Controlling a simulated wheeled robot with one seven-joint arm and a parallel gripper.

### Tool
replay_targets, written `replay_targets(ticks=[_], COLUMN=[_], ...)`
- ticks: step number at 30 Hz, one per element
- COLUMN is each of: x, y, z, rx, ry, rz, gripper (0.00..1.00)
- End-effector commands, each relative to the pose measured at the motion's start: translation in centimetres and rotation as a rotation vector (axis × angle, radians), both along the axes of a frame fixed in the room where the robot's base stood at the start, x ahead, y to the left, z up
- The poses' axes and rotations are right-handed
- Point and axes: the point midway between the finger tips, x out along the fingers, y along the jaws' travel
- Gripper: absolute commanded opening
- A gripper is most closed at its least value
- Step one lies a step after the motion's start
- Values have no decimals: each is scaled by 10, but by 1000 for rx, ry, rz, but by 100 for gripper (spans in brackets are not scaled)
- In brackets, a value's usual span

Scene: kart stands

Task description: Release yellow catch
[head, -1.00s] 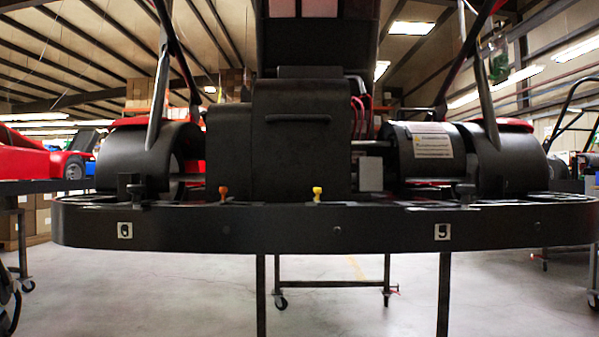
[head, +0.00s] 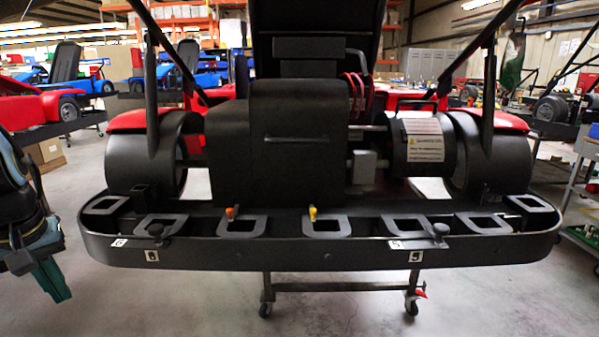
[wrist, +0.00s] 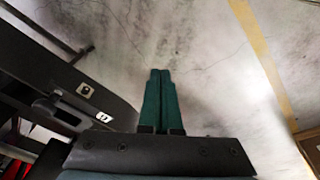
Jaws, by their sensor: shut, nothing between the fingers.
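The yellow catch (head: 313,213) is a small upright knob on the rear bumper (head: 300,256) of the kart, near its middle. A similar orange catch (head: 230,213) stands to its left. My gripper (head: 52,282) shows at the far left of the head view, well left of the bumper and apart from it. In the wrist view its green fingers (wrist: 161,90) are together and empty, pointing over the floor. The bumper end (wrist: 85,90) shows at left there; the yellow catch is not in that view.
The black housing (head: 290,140) rises just behind the catches. Black knobs stand on the bumper at left (head: 156,231) and right (head: 440,231). The kart rests on a wheeled stand (head: 340,287). A grey cart (head: 585,200) is at right. The floor in front is open.

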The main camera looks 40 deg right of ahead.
Motion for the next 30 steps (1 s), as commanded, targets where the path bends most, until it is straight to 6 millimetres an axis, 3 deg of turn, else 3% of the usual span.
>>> replay_targets(ticks=[1, 5, 6, 11, 21, 24, 27, 30], x=[1, 4, 5, 4, -17, -24, -28, -31], y=[-6, -33, -48, -111, -286, -325, -347, -357], z=[24, 50, 57, 61, 78, 86, 92, 95], rx=[-16, -82, -117, -249, -497, -538, -560, -570], ry=[7, 51, 77, 207, 610, 710, 774, 804], rz=[23, 137, 198, 448, 1007, 1116, 1183, 1211], gripper=[0, 0, 0, 0, 0, 0, 0, 0])
